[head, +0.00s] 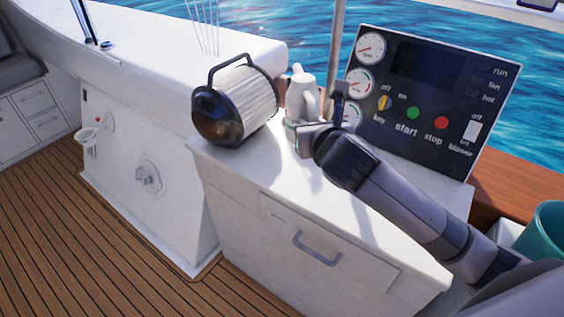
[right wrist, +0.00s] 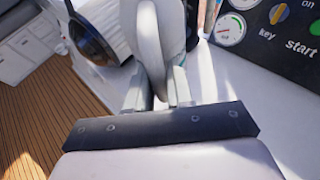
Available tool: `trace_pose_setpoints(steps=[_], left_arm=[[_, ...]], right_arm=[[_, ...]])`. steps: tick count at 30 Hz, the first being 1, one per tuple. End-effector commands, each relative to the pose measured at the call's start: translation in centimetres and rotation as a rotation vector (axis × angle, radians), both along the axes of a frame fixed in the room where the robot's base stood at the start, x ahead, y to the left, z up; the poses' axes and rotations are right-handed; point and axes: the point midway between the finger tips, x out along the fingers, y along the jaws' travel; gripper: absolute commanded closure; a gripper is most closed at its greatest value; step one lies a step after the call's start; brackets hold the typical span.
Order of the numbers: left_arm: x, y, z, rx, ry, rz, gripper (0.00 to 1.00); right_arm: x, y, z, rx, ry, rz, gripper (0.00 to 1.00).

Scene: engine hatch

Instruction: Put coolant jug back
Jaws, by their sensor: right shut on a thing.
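The white coolant jug (head: 301,92) is on the far part of the white counter, between a black-and-white canister and the gauge panel. It looks upright. My right gripper (head: 297,127) reaches it from the near side and is shut on it. In the right wrist view, the two fingers (right wrist: 158,90) pinch a narrow white part of the jug (right wrist: 165,35). The jug's base is partly hidden by the gripper, so I cannot tell whether it touches the counter. My left gripper is not in view.
The black-and-white canister (head: 250,96) with a handle lies tilted close left of the jug. The control panel (head: 430,95) stands close right. The white counter (head: 255,165) is bare in front. A teal container (head: 545,232) is at the right edge.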

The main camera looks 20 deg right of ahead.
Motion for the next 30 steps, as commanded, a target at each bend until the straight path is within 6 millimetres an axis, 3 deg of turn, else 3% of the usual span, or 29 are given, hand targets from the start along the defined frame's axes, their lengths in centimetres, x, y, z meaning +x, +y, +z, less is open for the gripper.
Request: trace_pose_setpoints(steps=[1, 4, 11, 14, 24, 30], left_arm=[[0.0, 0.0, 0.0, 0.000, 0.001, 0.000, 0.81], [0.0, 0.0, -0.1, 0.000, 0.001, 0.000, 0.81], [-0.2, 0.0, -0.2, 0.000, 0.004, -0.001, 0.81], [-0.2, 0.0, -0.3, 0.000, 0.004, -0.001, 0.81], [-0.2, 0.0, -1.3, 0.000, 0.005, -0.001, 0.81], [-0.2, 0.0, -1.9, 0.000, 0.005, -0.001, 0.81]], right_arm=[[1.7, 0.6, 1.5, 0.005, -0.025, -0.007, 1.00], [4.2, 1.3, 3.4, 0.004, -0.044, -0.017, 1.00], [6.7, 2.5, 5.3, 0.000, -0.057, -0.022, 1.00], [6.9, 2.6, 4.1, -0.001, -0.054, -0.022, 1.00], [6.8, 2.6, -4.6, 0.000, -0.051, -0.022, 1.00], [6.8, 2.6, -8.7, 0.000, -0.054, -0.023, 1.00]])
